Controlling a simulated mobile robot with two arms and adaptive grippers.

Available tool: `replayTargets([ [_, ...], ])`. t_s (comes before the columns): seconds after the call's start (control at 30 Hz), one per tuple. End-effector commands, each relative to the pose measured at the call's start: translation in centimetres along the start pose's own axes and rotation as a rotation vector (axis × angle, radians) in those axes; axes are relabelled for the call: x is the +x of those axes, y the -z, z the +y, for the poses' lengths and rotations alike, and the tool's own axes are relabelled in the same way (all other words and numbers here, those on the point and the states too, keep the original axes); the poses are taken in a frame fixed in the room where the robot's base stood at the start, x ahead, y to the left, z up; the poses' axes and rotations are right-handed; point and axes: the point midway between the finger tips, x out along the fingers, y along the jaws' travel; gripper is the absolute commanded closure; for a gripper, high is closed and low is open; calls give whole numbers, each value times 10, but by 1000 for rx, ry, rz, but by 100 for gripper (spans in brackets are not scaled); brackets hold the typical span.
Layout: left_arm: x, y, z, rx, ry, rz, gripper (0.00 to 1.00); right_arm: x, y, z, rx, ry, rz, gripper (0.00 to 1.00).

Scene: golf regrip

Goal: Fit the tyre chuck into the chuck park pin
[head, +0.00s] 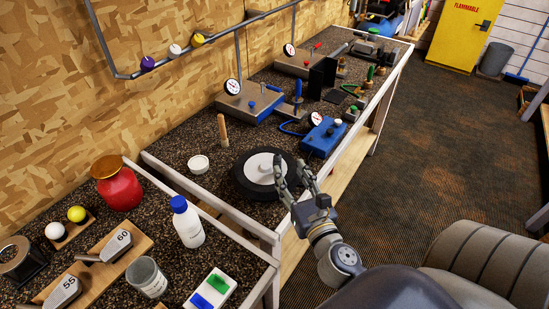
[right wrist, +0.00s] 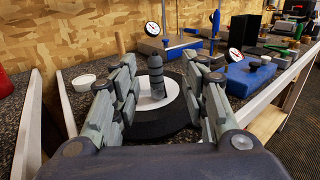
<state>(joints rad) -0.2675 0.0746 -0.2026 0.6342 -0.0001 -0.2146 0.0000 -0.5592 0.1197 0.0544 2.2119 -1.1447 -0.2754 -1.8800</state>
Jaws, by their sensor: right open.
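My right gripper (head: 290,168) is open, its fingers over the near right side of a black tyre (head: 240,184) with a white hub disc (head: 257,178). I cannot tell for sure whether this is the tyre chuck. A blue box (head: 322,140) with a round gauge and blue hose stands beyond the tyre. I cannot single out the chuck park pin. My left gripper is out of view.
A wooden peg (head: 222,130) and white bowl (head: 198,164) stand left of the tyre. A white bottle (head: 188,226), red vase (head: 118,186) and grey cup (head: 147,278) are on the nearer bench.

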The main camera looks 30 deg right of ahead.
Motion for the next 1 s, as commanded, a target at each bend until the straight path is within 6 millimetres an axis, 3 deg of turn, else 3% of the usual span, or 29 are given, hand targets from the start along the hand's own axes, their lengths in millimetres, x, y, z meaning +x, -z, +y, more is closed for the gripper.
replayTargets([
  [0.2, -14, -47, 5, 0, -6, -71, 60, 25, -1, 1, 1, 0, 1, 59],
  [0.3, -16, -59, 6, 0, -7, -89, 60, 29, -1, 1, 2, 0, 0, 59],
  [0.43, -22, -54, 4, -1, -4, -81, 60, 42, -3, 4, 4, 0, -1, 59],
  [0.73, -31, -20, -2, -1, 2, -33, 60, 77, -1, 8, 4, 0, 0, 59],
  [1.0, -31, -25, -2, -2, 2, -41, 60, 79, 1, 8, 3, 0, 2, 59],
])
